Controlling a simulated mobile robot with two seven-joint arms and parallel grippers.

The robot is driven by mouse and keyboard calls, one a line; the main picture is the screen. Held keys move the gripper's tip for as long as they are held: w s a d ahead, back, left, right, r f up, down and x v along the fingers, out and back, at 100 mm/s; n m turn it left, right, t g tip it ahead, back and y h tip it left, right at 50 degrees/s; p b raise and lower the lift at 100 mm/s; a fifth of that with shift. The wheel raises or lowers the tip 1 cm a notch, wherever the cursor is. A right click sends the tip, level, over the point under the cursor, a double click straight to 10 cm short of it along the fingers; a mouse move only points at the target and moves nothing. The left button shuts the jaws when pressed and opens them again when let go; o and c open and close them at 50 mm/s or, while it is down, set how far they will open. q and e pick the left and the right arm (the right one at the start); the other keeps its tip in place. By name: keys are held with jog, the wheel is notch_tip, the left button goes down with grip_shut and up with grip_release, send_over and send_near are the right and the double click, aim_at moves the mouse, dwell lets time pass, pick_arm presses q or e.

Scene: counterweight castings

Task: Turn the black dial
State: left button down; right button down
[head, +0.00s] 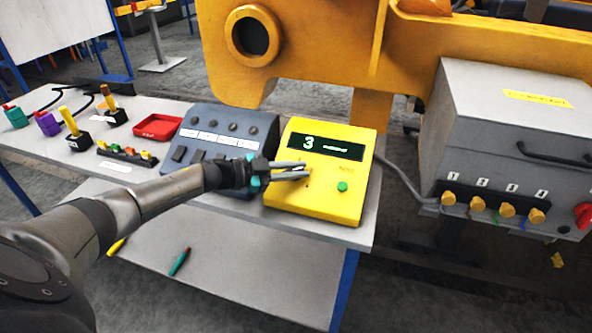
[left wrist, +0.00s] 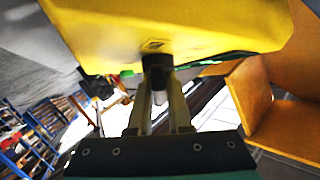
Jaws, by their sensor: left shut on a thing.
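A yellow box (head: 340,203) with a dark display (head: 323,144) reading "3" and a short green mark sits at the right end of the table. It also shows in the left wrist view (left wrist: 200,30). My left gripper (head: 305,170) reaches in over the left part of its face. In the left wrist view my gripper (left wrist: 158,80) is shut on a small black dial (left wrist: 156,62) on that face. The dial is hidden behind the fingers in the head view. My right gripper is not in view.
A green button (head: 342,186) is right of the fingers. A dark blue-grey console (head: 255,127) with small knobs stands beside the box. A red tray (head: 158,127) and colored-handled things are farther left. A grey cabinet (head: 480,120) with yellow knobs and orange machinery stand right and behind.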

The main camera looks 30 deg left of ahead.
pick_arm(q)
jog(key=shift+a+f, duration=0.1)
jog(key=shift+f, duration=0.15)
jog(key=c, duration=0.8)
grip_release()
jog(key=shift+c, duration=0.2)
jog(key=shift+r, duration=0.1)
jog(key=shift+s, duration=0.1)
jog(key=p+v, duration=0.2)
jog(key=v, duration=1.3)
